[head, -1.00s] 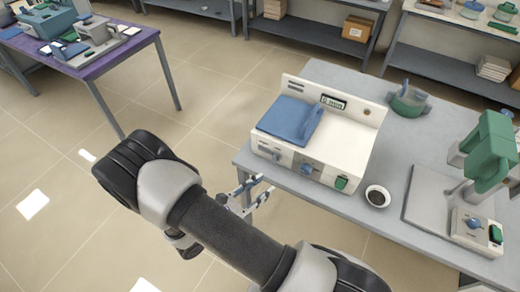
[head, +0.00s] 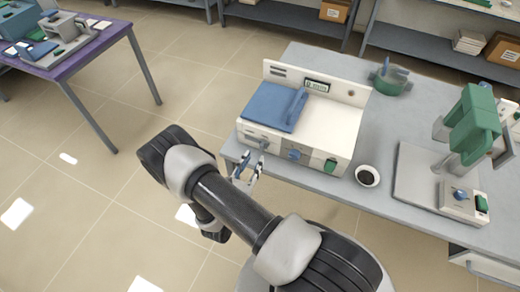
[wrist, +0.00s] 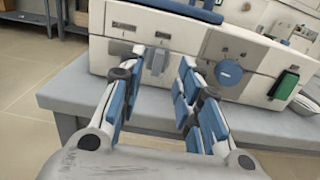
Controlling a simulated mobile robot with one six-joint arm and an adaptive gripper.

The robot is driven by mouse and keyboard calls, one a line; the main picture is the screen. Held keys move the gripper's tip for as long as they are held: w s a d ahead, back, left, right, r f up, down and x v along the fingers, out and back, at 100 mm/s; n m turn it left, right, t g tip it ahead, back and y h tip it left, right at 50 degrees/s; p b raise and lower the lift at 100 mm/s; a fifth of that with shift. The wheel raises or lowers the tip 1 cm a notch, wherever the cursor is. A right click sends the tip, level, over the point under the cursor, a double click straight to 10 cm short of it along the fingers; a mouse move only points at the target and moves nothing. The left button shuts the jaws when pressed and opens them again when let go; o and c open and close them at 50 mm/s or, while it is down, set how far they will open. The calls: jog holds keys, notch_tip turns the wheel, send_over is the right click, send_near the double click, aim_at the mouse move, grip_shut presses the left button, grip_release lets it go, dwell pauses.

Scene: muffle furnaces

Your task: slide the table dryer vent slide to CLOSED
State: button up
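The table dryer (head: 325,125) is a white box with a blue lid on the grey bench. It also shows in the wrist view (wrist: 105,45). Its vent slide appears to be the grey tab (wrist: 157,62) at the left of the front panel, in front of a pale plate. The head view shows this tab (head: 263,144) small. A blue knob and a green switch sit to its right. My gripper (head: 251,168) is just in front of the panel's left part. In the wrist view my gripper (wrist: 161,62) is open, its blue-padded fingers either side of the tab. Contact cannot be told.
A small dark-filled bowl (head: 367,176) stands right of the dryer, near the bench (head: 330,190) edge. A green-and-white device (head: 472,130) stands farther right. A green pot (head: 389,80) is behind. Floor is clear to the left.

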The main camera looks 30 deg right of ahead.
aim_at(261, 147)
jog(key=x, duration=0.6)
jog(key=shift+w+d+b, duration=0.2)
jog(key=shift+d+b, duration=0.1)
jog(key=shift+b, duration=0.1)
jog(key=shift+c, duration=0.6)
grip_shut()
jog(key=shift+w+a, duration=0.1)
